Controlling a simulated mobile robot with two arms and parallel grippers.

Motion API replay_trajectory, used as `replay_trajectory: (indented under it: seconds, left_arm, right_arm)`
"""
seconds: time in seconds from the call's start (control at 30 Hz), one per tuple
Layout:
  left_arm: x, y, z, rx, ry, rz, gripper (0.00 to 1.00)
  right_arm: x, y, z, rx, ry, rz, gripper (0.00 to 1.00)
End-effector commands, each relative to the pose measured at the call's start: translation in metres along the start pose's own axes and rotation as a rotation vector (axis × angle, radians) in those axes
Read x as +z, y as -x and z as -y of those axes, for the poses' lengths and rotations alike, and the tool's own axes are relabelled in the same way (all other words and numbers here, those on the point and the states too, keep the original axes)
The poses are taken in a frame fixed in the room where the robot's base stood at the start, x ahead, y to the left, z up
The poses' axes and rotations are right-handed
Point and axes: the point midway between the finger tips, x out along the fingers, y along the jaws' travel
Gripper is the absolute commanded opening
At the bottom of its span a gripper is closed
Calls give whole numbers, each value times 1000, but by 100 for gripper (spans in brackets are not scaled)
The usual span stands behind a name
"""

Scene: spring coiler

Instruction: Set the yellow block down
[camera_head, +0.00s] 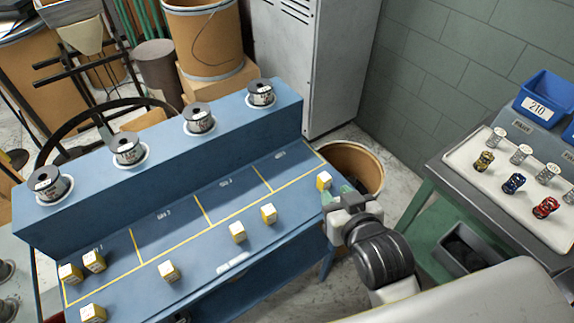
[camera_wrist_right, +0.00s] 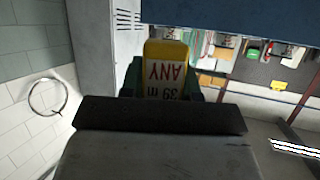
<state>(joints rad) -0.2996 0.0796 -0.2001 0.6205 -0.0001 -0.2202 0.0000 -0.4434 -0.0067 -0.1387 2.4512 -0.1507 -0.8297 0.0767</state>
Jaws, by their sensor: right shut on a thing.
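A yellow block (camera_head: 324,180) with a white face is held in my right gripper (camera_head: 333,188) at the right end of the blue bench. The right wrist view shows the block (camera_wrist_right: 167,66) between the fingers, its printed label reading "ANY" upside down. I cannot tell whether the block touches the bench or hangs just off its right edge. Several similar yellow blocks stand on the bench, among them one near the middle (camera_head: 268,213) and one to its left (camera_head: 237,231). My left gripper is not in view.
The blue bench (camera_head: 190,262) has yellow-outlined bays and a raised back shelf with several wire spools, one at its right end (camera_head: 261,93). A brown bin (camera_head: 352,160) stands beyond the gripper. A right-hand table (camera_head: 440,180) carries springs and blue bins.

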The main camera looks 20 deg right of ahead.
Motion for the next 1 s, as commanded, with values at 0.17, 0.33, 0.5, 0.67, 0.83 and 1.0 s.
replay_trajectory:
  seconds: [0.17, 0.33, 0.5, 0.67, 0.83, 1.0]
  left_arm:
    - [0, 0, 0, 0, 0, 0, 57]
    - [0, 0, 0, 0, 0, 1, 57]
    - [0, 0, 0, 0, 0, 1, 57]
    - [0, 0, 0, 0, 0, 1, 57]
    - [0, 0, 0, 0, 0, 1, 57]
    - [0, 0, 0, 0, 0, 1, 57]
  right_arm:
    - [10, -25, 3, -122, 65, -15, 4]
    - [22, -52, -9, -232, 110, -11, 4]
    - [26, -71, -29, -284, 125, 0, 4]
    - [26, -78, -39, -300, 125, 5, 4]
    - [26, -78, -40, -303, 124, 5, 4]
    - [27, -79, -39, -302, 123, 5, 4]
